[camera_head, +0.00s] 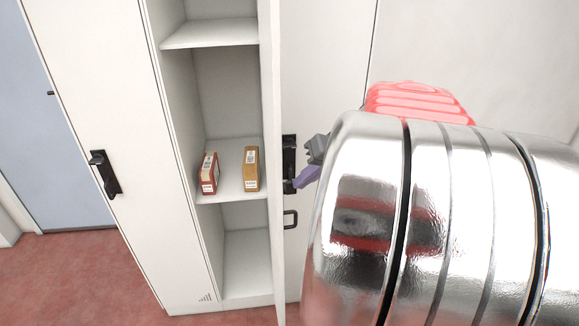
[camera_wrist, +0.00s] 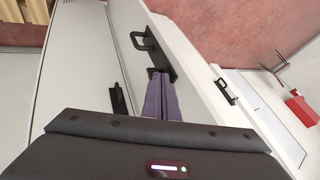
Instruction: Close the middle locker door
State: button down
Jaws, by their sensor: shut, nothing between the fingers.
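The middle locker (camera_head: 225,110) stands open in the head view. Its door (camera_head: 277,90) is swung out at the right of the opening and appears almost edge-on. A black handle plate (camera_head: 289,165) shows just right of that edge. My gripper (camera_head: 304,177) is beside this plate, partly hidden by my arm. In the wrist view its purple fingers (camera_wrist: 159,76) are shut together, with nothing between them. Their tips lie close to a black handle (camera_wrist: 152,45) with a loop. I cannot tell whether they touch it.
The closed left locker door (camera_head: 80,90) has a black handle (camera_head: 104,174). A red box (camera_head: 208,174) and a brown box (camera_head: 251,169) stand on a shelf inside the middle locker. The wrist view shows another handle (camera_wrist: 226,91), and a red object (camera_wrist: 300,109) farther right.

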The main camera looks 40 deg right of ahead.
jog(key=shift+w+a, duration=0.35)
jog(key=shift+a, duration=0.2)
jog(key=shift+w+a, duration=0.35)
jog(key=shift+a, duration=0.2)
